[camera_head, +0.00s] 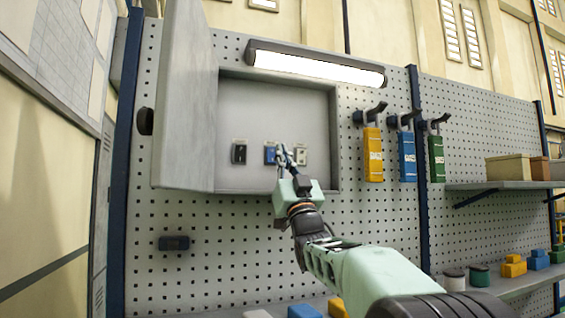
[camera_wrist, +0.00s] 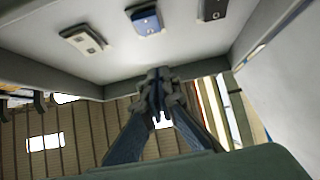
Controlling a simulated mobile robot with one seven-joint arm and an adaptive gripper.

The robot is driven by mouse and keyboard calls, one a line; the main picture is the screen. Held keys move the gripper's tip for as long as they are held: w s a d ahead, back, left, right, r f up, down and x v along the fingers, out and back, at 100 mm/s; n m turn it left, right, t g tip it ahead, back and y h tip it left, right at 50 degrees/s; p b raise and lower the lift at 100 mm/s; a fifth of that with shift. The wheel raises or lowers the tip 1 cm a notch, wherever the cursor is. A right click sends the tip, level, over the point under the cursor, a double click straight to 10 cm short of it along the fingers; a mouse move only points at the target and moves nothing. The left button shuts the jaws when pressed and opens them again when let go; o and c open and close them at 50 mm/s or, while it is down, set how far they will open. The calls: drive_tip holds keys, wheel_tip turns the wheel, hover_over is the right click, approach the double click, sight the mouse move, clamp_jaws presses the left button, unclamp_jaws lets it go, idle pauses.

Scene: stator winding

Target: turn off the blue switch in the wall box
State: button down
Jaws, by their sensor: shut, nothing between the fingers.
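The wall box (camera_head: 232,110) is open, its grey door (camera_head: 187,100) swung out to the left. Inside on its back panel are three switches in a row: a black switch (camera_head: 239,152) at left, the blue switch (camera_head: 270,155) in the middle, and a white switch (camera_head: 301,156) at right. My gripper (camera_head: 282,150) is shut and empty, in front of the panel between the blue and white switches. In the wrist view, the blue switch (camera_wrist: 146,20) lies beyond my shut fingertips (camera_wrist: 159,76), with a visible gap. The lever position is too small to tell.
A lit lamp (camera_head: 315,66) hangs above the box. Yellow, blue and green hanging items (camera_head: 407,155) are on hooks to the right. A shelf (camera_head: 500,185) with boxes is further right. The box side walls (camera_wrist: 250,40) and open door bound the space around my gripper.

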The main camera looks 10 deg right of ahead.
drive_tip(key=s+r+b+v, duration=0.1)
drive_tip(key=b+v, duration=0.2)
drive_tip(key=v, duration=0.5)
drive_tip(key=shift+s+f, duration=0.15)
drive_tip(key=shift+s, duration=0.15)
drive_tip(key=shift+d, duration=0.1)
